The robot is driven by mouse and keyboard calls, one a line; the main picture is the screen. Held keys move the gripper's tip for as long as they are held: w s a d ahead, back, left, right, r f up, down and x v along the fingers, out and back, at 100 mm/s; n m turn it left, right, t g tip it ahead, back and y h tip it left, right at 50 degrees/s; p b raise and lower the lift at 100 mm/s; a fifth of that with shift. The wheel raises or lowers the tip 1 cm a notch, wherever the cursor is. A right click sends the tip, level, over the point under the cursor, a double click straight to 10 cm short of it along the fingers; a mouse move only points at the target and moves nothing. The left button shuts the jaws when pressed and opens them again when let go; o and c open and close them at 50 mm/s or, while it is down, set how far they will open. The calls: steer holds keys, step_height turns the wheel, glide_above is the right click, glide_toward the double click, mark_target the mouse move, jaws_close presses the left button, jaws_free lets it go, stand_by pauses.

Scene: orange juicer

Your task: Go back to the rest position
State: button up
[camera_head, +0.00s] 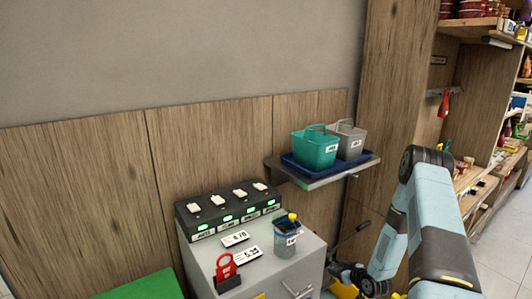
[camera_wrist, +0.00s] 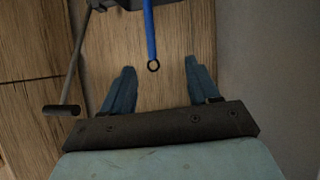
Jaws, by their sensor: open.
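My gripper (camera_wrist: 159,76) shows in the wrist view with its two blue fingers spread apart and nothing held between them. A wooden panel (camera_wrist: 178,35) lies beyond the fingers. A blue rod with a dark ring at its end (camera_wrist: 151,30) reaches down from the top edge and appears between the fingertips; I cannot tell how far it is from them. In the head view my light blue arm is bent at the right, and its far end is low in the picture, partly hidden, right of the grey cabinet (camera_head: 311,265).
A dark lever (camera_wrist: 63,110) is left of my gripper. A shelf holds a blue tray (camera_head: 325,171) with a green basket (camera_head: 315,150) and a grey basket (camera_head: 350,139). The cabinet carries a black charger rack (camera_head: 230,212), a container (camera_head: 287,238) and a red tag (camera_head: 226,268). Stocked shelves (camera_head: 480,185) stand right.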

step_height(320, 180, up, 29)
steer(key=w+d+g+h, duration=0.2)
steer(key=h, duration=0.2)
steer(key=s+a+r+m+g+h, duration=0.1)
steer(key=s+r, duration=0.5)
steer(key=r, duration=0.3)
steer(key=s+a+r+m+g+h, duration=0.1)
steer(key=s+r+m, duration=0.1)
steer(key=s+r, duration=0.45)
steer(key=s+a+r+m, duration=0.1)
steer(key=s+r, duration=0.3)
steer(key=s, duration=0.5)
steer(key=s+a+r+g, duration=0.1)
steer(key=s+a+r, duration=0.2)
steer(key=s, duration=0.6)
steer(key=s+a+r+m+y, duration=0.1)
steer(key=s+a+r, duration=0.2)
steer(key=s+r, duration=0.3)
steer(key=s, duration=0.3)
steer(key=shift+s+m+g, duration=0.25)
steer(key=shift+m+g, duration=0.05)
